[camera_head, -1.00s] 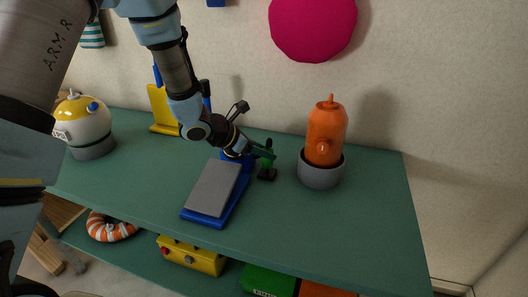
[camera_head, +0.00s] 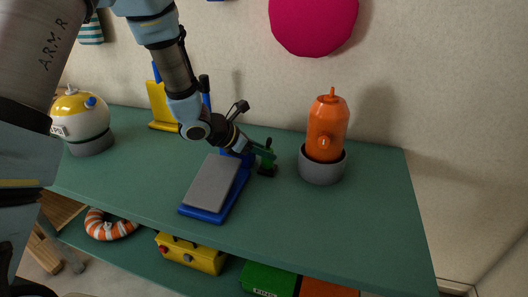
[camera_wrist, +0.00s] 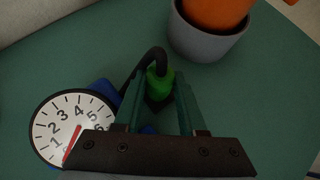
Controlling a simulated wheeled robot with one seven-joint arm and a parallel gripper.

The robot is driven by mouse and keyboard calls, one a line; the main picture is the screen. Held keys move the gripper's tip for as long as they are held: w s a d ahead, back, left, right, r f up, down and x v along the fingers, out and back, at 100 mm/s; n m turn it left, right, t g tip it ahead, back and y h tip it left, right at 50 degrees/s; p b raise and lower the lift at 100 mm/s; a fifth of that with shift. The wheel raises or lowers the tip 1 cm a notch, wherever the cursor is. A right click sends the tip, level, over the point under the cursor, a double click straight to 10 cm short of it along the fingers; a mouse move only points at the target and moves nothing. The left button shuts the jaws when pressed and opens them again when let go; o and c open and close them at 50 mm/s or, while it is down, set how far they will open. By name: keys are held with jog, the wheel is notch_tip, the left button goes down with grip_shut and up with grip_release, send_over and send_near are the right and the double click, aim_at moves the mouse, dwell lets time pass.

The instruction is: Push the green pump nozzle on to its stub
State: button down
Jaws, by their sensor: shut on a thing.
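The green nozzle (camera_wrist: 160,86) is between the fingers of my gripper (camera_wrist: 163,80), which is shut on it. In the head view the nozzle (camera_head: 267,166) stands roughly upright beside the blue pump (camera_head: 202,215) with its grey pedal (camera_head: 211,182). A black hose (camera_wrist: 147,58) arches from the nozzle towards the pump. A small dark piece (camera_wrist: 156,104) shows directly below the nozzle, low at the shelf top. I cannot tell whether the nozzle is fully seated on the stub. My gripper (camera_head: 265,154) comes in from the upper left.
A round white gauge (camera_wrist: 72,128) lies left of my fingers. An orange canister (camera_head: 326,130) in a grey pot (camera_head: 320,169) stands close on the right. A yellow stand (camera_head: 163,108) and yellow-white round device (camera_head: 80,118) are at left. The green shelf top (camera_head: 340,220) is clear in front.

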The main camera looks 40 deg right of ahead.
jog(key=shift+f+b, duration=0.35)
jog(key=shift+c, duration=2)
grip_release()
jog(key=shift+r, duration=0.1)
jog(key=b+v, duration=0.1)
jog(key=v, duration=0.9)
jog(key=shift+a+r, duration=0.25)
jog(key=shift+a, duration=0.1)
